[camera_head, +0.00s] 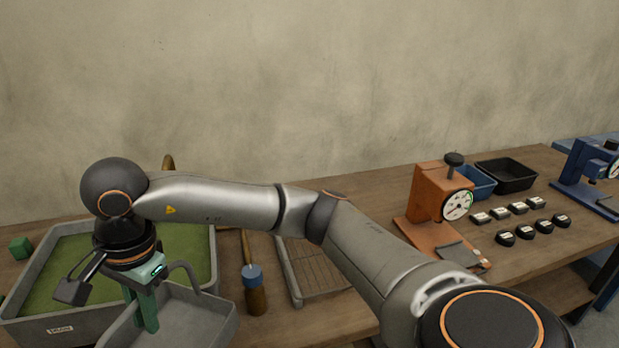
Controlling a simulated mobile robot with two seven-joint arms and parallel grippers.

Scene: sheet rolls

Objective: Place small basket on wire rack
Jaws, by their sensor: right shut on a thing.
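The small grey basket (205,318) with a raised handle is at the lower left, its near part cut off by the frame's bottom edge. My right gripper (146,315) reaches down with green fingers into the basket and is shut on it; the exact grip spot is hard to see. The wire rack (318,268) sits in a shallow grey tray on the table, to the right of the basket. My right arm covers its right part. My left gripper is not in view.
A grey bin (205,262) with a green inside, labelled at the front, stands behind and left of the basket. A blue-capped brown tool (254,290) stands between basket and rack. An orange dial gauge (438,195), several weights and dark trays (507,174) are at right.

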